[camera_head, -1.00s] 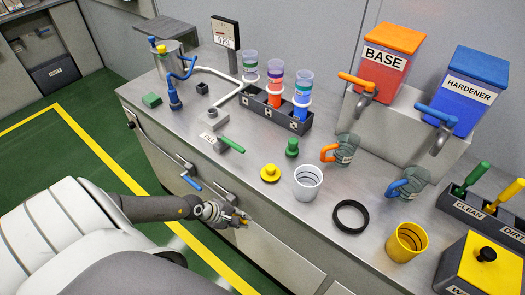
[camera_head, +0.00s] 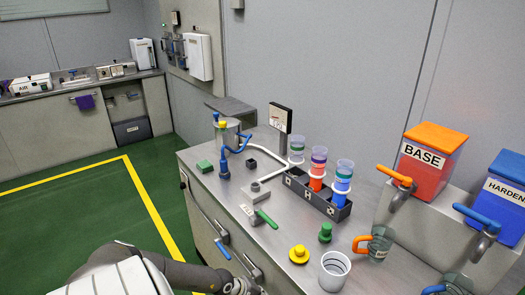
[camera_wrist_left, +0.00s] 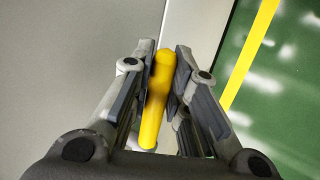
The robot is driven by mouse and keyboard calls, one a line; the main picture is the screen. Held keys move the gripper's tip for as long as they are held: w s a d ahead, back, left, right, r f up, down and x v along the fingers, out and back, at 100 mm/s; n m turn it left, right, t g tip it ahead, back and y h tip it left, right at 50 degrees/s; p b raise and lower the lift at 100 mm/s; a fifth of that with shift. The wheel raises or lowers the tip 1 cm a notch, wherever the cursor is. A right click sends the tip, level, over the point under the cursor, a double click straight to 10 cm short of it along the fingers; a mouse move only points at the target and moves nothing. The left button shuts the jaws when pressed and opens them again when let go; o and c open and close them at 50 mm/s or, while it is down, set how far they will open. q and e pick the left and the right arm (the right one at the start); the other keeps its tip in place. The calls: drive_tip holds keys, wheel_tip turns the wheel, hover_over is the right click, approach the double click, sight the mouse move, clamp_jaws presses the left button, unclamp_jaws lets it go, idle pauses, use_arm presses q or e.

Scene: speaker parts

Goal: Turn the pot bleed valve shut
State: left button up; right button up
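A grey pot (camera_head: 229,137) with a yellow knob and a blue fitting stands at the far left end of the bench. My left gripper (camera_head: 243,290) is low at the bench's front face, cut by the bottom edge of the head view. In the left wrist view, its fingers (camera_wrist_left: 162,75) stand close on both sides of a yellow bar-shaped handle (camera_wrist_left: 155,105) and seem shut on it. A blue lever (camera_head: 222,249) sits on the bench front just left of this gripper. No label says which is the bleed valve. My right gripper is out of view.
The bench top holds a rack of cups (camera_head: 315,190), a green-handled tool (camera_head: 266,218), a yellow knob piece (camera_head: 299,254), a white cup (camera_head: 334,270) and BASE (camera_head: 432,160) and HARDENER (camera_head: 497,200) containers. Green floor (camera_head: 70,215) left of the bench is clear.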

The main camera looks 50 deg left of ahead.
use_arm(q)
drive_tip(key=o, duration=0.4)
drive_tip(key=shift+v, duration=5.95)
